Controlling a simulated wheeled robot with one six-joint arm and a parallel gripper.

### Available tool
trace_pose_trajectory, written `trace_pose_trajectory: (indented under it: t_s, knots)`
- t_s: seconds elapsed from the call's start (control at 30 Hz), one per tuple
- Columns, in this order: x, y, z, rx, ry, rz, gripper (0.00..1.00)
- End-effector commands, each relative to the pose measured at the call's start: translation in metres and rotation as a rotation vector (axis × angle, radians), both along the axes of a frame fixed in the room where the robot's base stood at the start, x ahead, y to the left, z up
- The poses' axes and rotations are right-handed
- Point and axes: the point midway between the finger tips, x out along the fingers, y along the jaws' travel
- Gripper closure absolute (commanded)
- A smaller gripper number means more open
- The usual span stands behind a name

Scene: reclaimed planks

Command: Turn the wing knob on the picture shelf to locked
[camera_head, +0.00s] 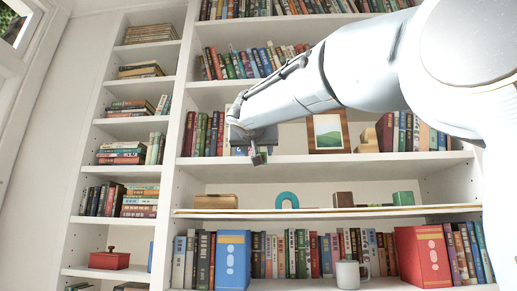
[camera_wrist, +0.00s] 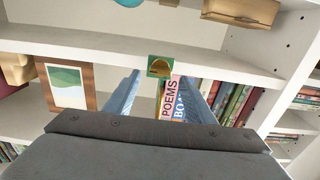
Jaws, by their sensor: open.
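The picture shelf (camera_head: 300,167) carries a framed green picture (camera_head: 328,132), which also shows at the left of the wrist view (camera_wrist: 67,88). In the wrist view, a small green square plate with a brass-coloured wing knob (camera_wrist: 160,68) sits on the shelf's front edge. The knob looks wider across the picture than tall; no lock marking can be read. My gripper (camera_wrist: 162,78) is open and empty, its two blue-grey fingers either side of the knob's line, apart from it as far as I can see. In the head view my gripper (camera_head: 258,148) is at the shelf edge and hides the knob.
Books (camera_head: 205,133) stand left of my gripper, and a POEMS spine (camera_wrist: 171,95) shows between the fingers. Below are a wooden box (camera_head: 215,201), a teal arch (camera_head: 287,200) and a green block (camera_head: 403,198). A mug (camera_head: 348,274) stands lower. Space before the shelf edge is clear.

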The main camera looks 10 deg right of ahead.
Motion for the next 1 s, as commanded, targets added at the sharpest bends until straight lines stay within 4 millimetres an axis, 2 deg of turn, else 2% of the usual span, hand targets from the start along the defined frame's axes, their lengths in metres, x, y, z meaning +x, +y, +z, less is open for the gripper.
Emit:
trace_pose_trajectory:
  t_s: [0.2,0.57,0.8,1.0]
  knots:
    - [0.021,-0.007,0.000,0.000,0.002,-0.001,0.50]
    - [0.026,-0.009,-0.001,0.000,0.001,0.000,0.50]
    - [0.026,-0.008,-0.001,0.001,0.002,0.000,0.91]
    - [0.026,-0.008,-0.001,-0.008,0.005,0.000,0.92]
